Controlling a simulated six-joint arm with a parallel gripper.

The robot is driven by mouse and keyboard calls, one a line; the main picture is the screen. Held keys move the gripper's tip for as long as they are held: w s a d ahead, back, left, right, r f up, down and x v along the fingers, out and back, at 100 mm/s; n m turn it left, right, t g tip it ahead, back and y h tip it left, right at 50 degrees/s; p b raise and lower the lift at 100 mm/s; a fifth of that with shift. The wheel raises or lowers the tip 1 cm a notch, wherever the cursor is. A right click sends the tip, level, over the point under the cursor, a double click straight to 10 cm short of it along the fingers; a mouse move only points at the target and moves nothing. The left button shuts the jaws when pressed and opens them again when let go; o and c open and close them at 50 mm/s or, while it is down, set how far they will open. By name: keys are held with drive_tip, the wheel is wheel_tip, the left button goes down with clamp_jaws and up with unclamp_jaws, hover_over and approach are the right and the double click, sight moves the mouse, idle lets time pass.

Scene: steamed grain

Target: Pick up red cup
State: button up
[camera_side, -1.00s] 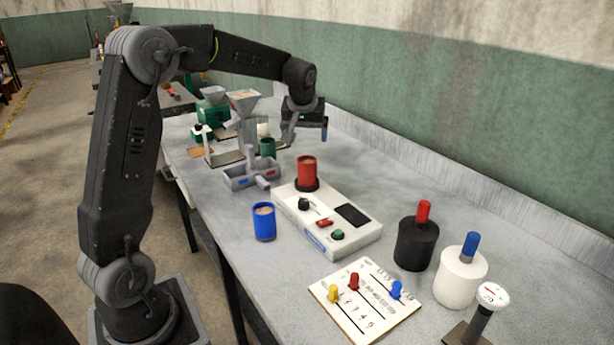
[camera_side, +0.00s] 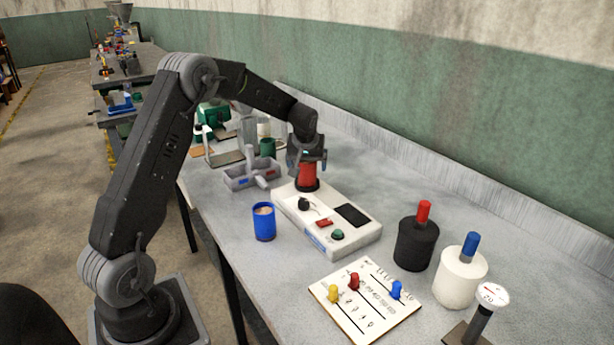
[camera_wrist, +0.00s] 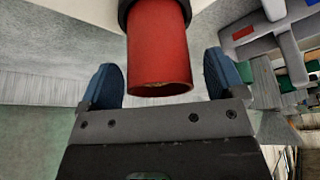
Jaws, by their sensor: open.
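The red cup (camera_side: 307,176) stands upright on the black round plate at the back end of the white heater box (camera_side: 317,231). My gripper (camera_side: 307,158) is at the cup's upper part in the side view and hides its rim. In the wrist view the red cup (camera_wrist: 159,50) lies between the two blue finger pads of my gripper (camera_wrist: 164,80). The fingers are open, with a gap showing on both sides of the cup. The cup's contents are hidden now.
A blue cup (camera_side: 264,222) stands left of the heater. A grey divided tray (camera_side: 250,175) and a green cup (camera_side: 267,147) are behind. A black canister (camera_side: 416,243), a white canister (camera_side: 461,277) and a board with coloured pegs (camera_side: 366,299) are at the front right.

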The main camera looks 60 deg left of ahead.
drive_tip(key=shift+x, duration=0.85)
drive_tip(key=shift+c, duration=0.2)
drive_tip(key=c, duration=1.1)
drive_tip(key=shift+r, duration=0.1)
